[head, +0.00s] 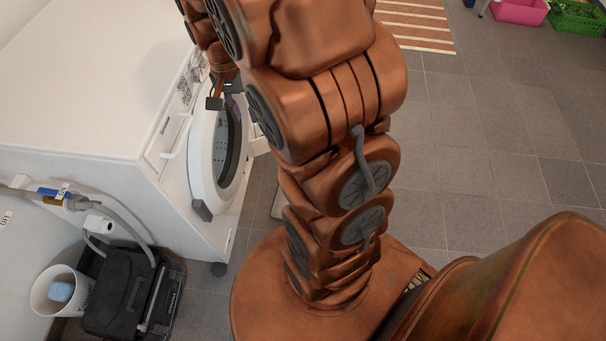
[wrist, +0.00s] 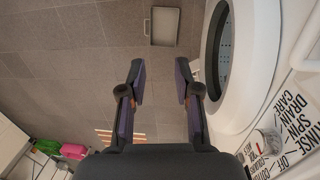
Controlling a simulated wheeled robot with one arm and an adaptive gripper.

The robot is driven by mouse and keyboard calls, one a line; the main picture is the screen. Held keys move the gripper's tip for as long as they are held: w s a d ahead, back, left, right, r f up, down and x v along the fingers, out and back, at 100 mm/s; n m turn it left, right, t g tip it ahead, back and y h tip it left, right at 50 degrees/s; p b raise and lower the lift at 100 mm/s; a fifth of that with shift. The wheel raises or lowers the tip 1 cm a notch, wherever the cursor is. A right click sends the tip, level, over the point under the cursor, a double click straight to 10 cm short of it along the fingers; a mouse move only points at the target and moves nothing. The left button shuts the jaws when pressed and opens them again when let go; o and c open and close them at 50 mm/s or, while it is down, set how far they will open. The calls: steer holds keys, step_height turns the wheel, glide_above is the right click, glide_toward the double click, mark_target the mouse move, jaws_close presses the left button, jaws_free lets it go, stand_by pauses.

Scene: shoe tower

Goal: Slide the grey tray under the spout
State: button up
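The grey tray (wrist: 152,27) lies flat on the floor at the top of the wrist view, shallow and rectangular with a pale rim. It looks empty. In the head view a pale sliver of it shows beside my arm (head: 277,203); the arm hides the rest. My gripper (wrist: 160,72) is open, with nothing between its fingers, and is above the floor and apart from the tray. In the head view the gripper is small, beside the round washer door. I cannot clearly make out the spout in either view.
The white washer (head: 110,75) has its round door (head: 203,160) open on the right. A black case (head: 125,295) and a white bucket (head: 45,292) stand at lower left. Pink (head: 520,10) and green baskets (head: 577,18) are far right. Tiled floor between is clear.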

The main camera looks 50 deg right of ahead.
steer(key=w+d+f+m+b, duration=0.35)
steer(key=d+f+b, duration=0.35)
steer(key=f, duration=0.9)
steer(key=w+d+f+m+b, duration=0.3)
steer(key=d+f+m+b, duration=0.4)
steer(key=f, duration=0.8)
steer(key=w+d+f+m+b, duration=0.4)
steer(key=d+f, duration=0.5)
steer(key=f, duration=0.7)
steer(key=d+f+m+b, duration=0.1)
steer(key=d+f+b, duration=0.1)
steer(key=f, duration=0.5)
steer(key=s+d+f+m+t+b, duration=0.1)
steer(key=d+f+m+b, duration=0.1)
steer(key=f, duration=0.6)
steer(key=s+d+f+m+b, duration=0.1)
steer(key=d+f+b, duration=0.1)
steer(key=f+b, duration=0.2)
step_height(320, 180, down, 3)
steer(key=shift+s+f+m, duration=0.1)
steer(key=shift+f+m, duration=0.05)
steer(key=shift+m, duration=0.1)
steer(key=shift+f+b, duration=1.7)
steer(key=shift+f, duration=2.2)
jaws_close()
